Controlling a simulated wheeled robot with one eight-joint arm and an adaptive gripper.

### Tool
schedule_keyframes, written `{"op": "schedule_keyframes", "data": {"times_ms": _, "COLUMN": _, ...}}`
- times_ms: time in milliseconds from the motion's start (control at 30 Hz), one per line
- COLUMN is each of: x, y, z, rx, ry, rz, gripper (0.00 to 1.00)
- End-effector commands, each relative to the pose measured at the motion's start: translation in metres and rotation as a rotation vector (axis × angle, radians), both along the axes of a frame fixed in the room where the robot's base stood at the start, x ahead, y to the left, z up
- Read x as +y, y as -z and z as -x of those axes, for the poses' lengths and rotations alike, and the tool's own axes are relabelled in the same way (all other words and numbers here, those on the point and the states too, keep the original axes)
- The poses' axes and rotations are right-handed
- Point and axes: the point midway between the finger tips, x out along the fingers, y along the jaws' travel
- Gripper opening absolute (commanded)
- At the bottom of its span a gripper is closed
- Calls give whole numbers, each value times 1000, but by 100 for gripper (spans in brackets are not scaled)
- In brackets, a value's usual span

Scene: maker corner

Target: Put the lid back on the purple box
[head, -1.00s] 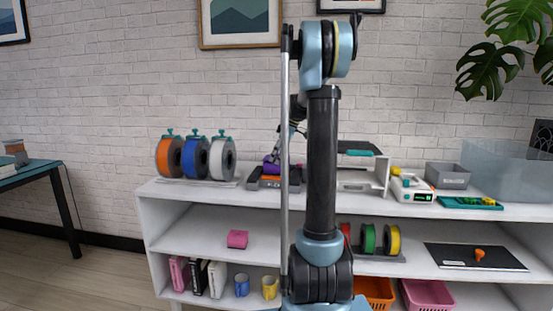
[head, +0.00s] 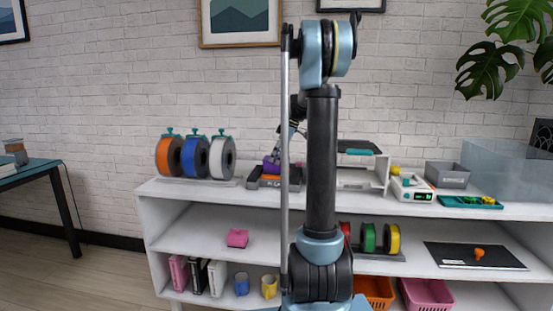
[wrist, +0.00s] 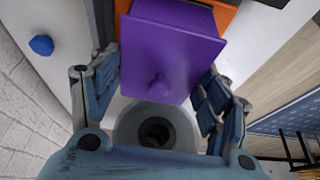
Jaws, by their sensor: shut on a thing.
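The purple lid (wrist: 170,55), a flat square plate with a round knob, fills the upper middle of the wrist view. My gripper (wrist: 157,92) has a finger at each side of it and is shut on its edges. A ribbed purple wall (wrist: 175,12), seemingly the purple box, shows just behind the lid; whether the lid is seated on it cannot be told. In the head view a small purple shape (head: 271,163) shows on the shelf top, left of my arm. My gripper is small and partly hidden there.
An orange part (wrist: 222,14) lies beside the purple wall, and a blue lump (wrist: 41,45) sits to the left. On the shelf top, filament spools (head: 195,157) stand left, and a white open-fronted unit (head: 362,170) and a grey bin (head: 447,175) stand right.

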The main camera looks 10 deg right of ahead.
Motion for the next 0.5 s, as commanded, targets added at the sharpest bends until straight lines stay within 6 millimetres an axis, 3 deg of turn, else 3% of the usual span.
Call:
{"op": "schedule_keyframes", "data": {"times_ms": 333, "x": 0, "y": 0, "z": 0, "rx": 0, "ry": 0, "rz": 0, "gripper": 57}}
{"op": "schedule_keyframes", "data": {"times_ms": 367, "x": 0, "y": 0, "z": 0, "rx": 0, "ry": 0, "rz": 0, "gripper": 74}}
{"op": "schedule_keyframes", "data": {"times_ms": 400, "x": 0, "y": 0, "z": 0, "rx": 0, "ry": 0, "rz": 0, "gripper": 83}}
{"op": "schedule_keyframes", "data": {"times_ms": 433, "x": 0, "y": 0, "z": 0, "rx": 0, "ry": 0, "rz": 0, "gripper": 90}}
{"op": "schedule_keyframes", "data": {"times_ms": 500, "x": 0, "y": 0, "z": 0, "rx": 0, "ry": 0, "rz": 0, "gripper": 93}}
